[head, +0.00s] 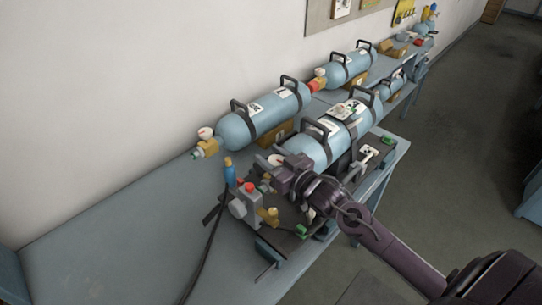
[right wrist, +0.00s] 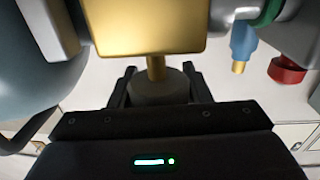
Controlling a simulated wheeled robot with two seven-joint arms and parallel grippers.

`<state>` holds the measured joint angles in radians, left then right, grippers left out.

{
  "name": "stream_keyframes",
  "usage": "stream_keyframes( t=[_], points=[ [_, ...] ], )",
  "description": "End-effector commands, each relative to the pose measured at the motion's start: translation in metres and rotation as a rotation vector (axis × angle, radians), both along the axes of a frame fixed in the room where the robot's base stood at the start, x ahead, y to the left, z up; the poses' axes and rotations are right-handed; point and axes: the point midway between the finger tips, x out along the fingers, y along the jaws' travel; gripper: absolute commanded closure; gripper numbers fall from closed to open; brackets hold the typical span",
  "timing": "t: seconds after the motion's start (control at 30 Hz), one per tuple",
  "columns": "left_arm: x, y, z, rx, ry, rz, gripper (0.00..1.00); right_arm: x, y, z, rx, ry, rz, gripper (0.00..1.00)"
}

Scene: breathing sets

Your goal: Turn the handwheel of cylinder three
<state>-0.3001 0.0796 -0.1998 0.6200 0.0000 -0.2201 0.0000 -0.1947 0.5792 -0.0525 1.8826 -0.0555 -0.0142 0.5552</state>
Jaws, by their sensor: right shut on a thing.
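The nearest breathing set has a light blue cylinder (head: 308,148) lying on its side, with black handles and a white label whose number I cannot read surely. My right gripper (head: 272,163) is at the valve end of this cylinder. In the right wrist view a brass valve block (right wrist: 145,28) has a short stem ending in a grey round handwheel (right wrist: 158,88). The two dark fingers of my right gripper (right wrist: 157,92) stand on either side of the handwheel, shut on it. The head view mostly hides the handwheel behind the gripper. My left gripper is not in view.
A second blue cylinder (head: 238,130) with a gauge and brass valve lies behind, by the wall, with more cylinders further along the bench (head: 110,235). A grey block with a red knob (head: 250,187) and a black hose (head: 207,250) are close to my right gripper. The bench's left part is clear.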

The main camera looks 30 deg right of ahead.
Motion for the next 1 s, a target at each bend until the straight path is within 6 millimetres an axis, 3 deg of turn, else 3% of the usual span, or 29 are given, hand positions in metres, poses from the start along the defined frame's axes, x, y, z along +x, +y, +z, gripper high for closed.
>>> stream_keyframes(
  t=[0.2, 0.6, 0.93, 0.97, 1.0],
  points=[
    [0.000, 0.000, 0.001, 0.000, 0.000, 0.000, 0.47, 0.001, 0.000, 0.001, -0.004, -0.003, 0.041, 0.79],
    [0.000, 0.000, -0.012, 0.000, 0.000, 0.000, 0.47, -0.002, 0.007, -0.001, -0.003, -0.003, 0.395, 0.79],
    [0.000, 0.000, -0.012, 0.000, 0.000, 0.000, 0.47, -0.004, 0.008, 0.001, 0.002, -0.001, 0.415, 0.79],
    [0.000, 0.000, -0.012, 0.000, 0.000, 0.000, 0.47, -0.003, 0.008, 0.001, 0.002, -0.001, 0.415, 0.55],
    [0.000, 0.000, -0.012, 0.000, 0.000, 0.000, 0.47, -0.003, 0.008, 0.001, 0.002, -0.001, 0.415, 0.50]
  ],
)
